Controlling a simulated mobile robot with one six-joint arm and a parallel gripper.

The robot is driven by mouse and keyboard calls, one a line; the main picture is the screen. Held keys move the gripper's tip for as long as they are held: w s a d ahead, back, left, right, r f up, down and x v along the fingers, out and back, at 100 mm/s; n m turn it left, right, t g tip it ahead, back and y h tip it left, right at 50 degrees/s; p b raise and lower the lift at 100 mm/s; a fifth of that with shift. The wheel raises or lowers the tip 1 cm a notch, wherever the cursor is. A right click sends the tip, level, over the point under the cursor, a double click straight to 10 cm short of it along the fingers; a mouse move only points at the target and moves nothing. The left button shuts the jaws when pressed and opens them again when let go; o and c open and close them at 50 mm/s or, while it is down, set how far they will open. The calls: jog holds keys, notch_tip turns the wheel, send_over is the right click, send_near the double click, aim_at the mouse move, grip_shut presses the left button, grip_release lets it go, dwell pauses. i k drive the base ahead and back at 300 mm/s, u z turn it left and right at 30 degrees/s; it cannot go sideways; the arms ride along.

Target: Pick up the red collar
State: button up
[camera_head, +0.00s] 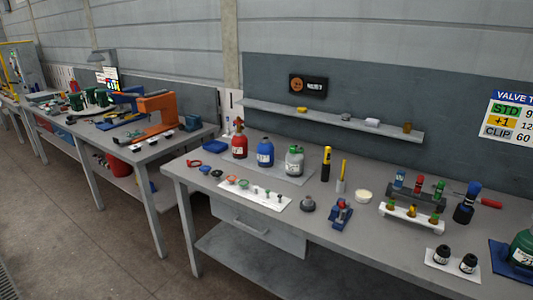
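A small red ring (193,163), which looks like the red collar, lies flat near the left end of the near workbench (330,222). A blue ring-like piece (204,170) and a dark cup-like piece (217,173) lie just to its right. A red bottle (240,146) with a red top stands behind and to the right of it. The ring is small here, so its exact shape is hard to tell. My gripper is not in view.
A white strip (270,201) with several small parts lies right of the ring. Blue (265,153) and grey-green (294,162) bottles stand behind it. A blue coiled item (215,146) lies at the back left. Floor (80,235) is clear in front of the benches.

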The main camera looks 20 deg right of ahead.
aim_at(189, 162)
jog(key=u, duration=0.5)
jog(key=i, duration=1.15)
jog(key=u, duration=0.55)
jog(key=i, duration=1.15)
jog(key=u, duration=0.05)
